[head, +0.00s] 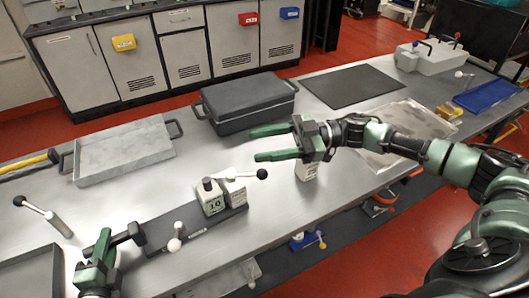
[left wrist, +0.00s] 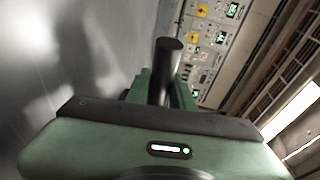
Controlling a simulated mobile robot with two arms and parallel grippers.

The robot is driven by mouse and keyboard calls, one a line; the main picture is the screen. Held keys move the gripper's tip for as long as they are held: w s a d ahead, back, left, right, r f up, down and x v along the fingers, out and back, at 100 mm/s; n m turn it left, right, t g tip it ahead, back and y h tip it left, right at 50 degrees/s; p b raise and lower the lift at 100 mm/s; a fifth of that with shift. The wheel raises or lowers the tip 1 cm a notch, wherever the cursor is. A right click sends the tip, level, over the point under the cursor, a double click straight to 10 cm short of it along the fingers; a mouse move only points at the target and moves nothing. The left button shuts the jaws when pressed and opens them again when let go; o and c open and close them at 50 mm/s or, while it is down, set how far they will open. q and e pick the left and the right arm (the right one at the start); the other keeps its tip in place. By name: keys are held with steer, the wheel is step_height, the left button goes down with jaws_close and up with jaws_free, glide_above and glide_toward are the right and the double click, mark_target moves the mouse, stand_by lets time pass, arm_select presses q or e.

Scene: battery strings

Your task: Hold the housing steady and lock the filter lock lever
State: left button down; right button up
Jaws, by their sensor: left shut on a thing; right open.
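The housing is probably the pale block marked 10 (head: 211,197) on a dark base plate (head: 205,228) at the table's front. A lever with a black ball end (head: 262,174) sticks out to the right from the pale blocks; I take it as the lock lever. My left gripper (head: 119,238) is at the left end of the base plate. It is shut on a dark round bar (left wrist: 167,72), seen upright between the fingers in the left wrist view; what the bar belongs to is unclear. My right gripper (head: 254,144) is open and empty, beyond the black ball, its fingers pointing left.
A grey tray (head: 125,158), a lidded dark case (head: 248,103) and a dark mat (head: 352,86) lie behind. Another lever (head: 45,216) is at left.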

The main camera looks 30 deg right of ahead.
steer(key=shift+a+f, duration=0.1)
steer(key=shift+a, duration=0.05)
steer(key=c, duration=0.7)
steer(key=s+a+f+n, duration=0.1)
steer(key=a, duration=0.1)
steer(key=s+a+f+n+y, duration=0.1)
steer(key=s+a+f+n, duration=0.1)
steer(key=a, duration=0.1)
steer(key=shift+s+a+f+t+y, duration=0.1)
steer(key=shift+a+t+y, duration=0.2)
steer(key=shift+y, duration=0.1)
jaws_close()
steer(key=s+d+f+n+t+h, duration=0.5)
steer(key=s+d+f+t+h, duration=0.45)
steer(key=s+t, duration=0.35)
steer(key=w+d+x, duration=0.1)
steer(key=d+x, duration=0.1)
steer(key=x, duration=1)
steer(key=shift+f+g, duration=0.4)
